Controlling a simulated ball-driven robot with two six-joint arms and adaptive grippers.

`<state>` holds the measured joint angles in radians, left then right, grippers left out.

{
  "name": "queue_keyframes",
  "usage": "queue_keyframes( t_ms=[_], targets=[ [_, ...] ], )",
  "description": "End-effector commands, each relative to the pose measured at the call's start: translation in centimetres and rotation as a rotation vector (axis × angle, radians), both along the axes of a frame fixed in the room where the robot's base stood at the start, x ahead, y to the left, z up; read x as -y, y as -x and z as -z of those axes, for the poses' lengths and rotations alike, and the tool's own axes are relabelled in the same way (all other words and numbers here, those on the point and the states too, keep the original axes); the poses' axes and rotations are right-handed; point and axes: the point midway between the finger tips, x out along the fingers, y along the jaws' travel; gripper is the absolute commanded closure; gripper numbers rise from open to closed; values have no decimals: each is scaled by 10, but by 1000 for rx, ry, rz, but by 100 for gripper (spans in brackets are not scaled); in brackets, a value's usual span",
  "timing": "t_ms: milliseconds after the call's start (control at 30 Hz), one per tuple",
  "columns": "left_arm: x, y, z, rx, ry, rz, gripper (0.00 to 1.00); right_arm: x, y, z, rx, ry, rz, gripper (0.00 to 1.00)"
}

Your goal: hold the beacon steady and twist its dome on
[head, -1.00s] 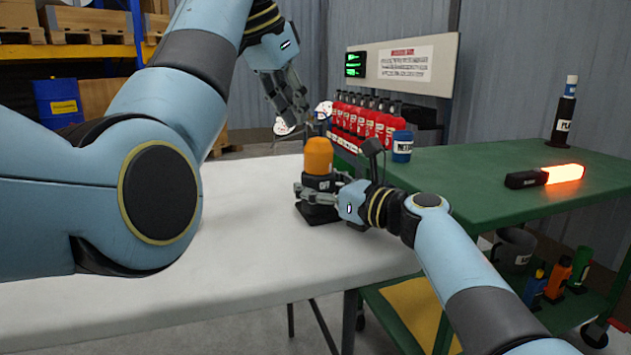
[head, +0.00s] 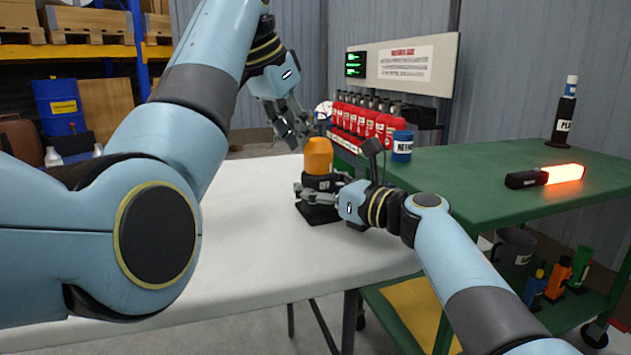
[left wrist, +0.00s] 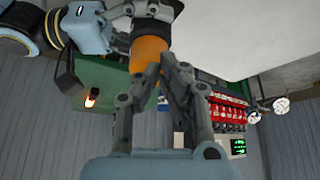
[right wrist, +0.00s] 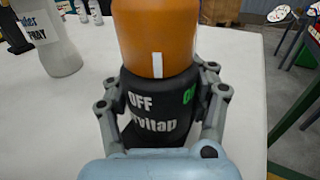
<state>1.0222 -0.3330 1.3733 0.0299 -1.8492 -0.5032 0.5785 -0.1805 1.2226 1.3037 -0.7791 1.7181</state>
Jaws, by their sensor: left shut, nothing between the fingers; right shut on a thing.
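The beacon's black base (head: 318,211) stands upright on the white table, with its orange dome (head: 318,156) sitting on top. The right wrist view shows the dome (right wrist: 156,35) with a white stripe above the base's "OFF" lettering and green lettering to the right. Whether the dome is fastened cannot be told. My right gripper (head: 322,190) is shut around the black base (right wrist: 150,100) from both sides. My left gripper (head: 297,138) is shut and empty, above and slightly left of the dome. In the left wrist view its fingertips (left wrist: 168,62) overlap the dome (left wrist: 148,52); contact is unclear.
A green cart (head: 465,170) beside the white table (head: 250,215) carries red extinguishers (head: 365,120), a blue canister (head: 402,146) and a glowing baton (head: 548,175). A white labelled bottle (right wrist: 55,45) stands left of the beacon in the right wrist view. The table's middle looks clear.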

Motion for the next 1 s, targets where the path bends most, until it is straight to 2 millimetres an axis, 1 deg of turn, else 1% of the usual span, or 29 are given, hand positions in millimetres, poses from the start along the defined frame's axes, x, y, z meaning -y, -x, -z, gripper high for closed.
queue_keyframes(
  t_ms=[1000],
  targets=[
    [11, -4, 0, -1, 1, 1, 100, -1, 1, 0, -1, -1, -3, 98]
  ],
)
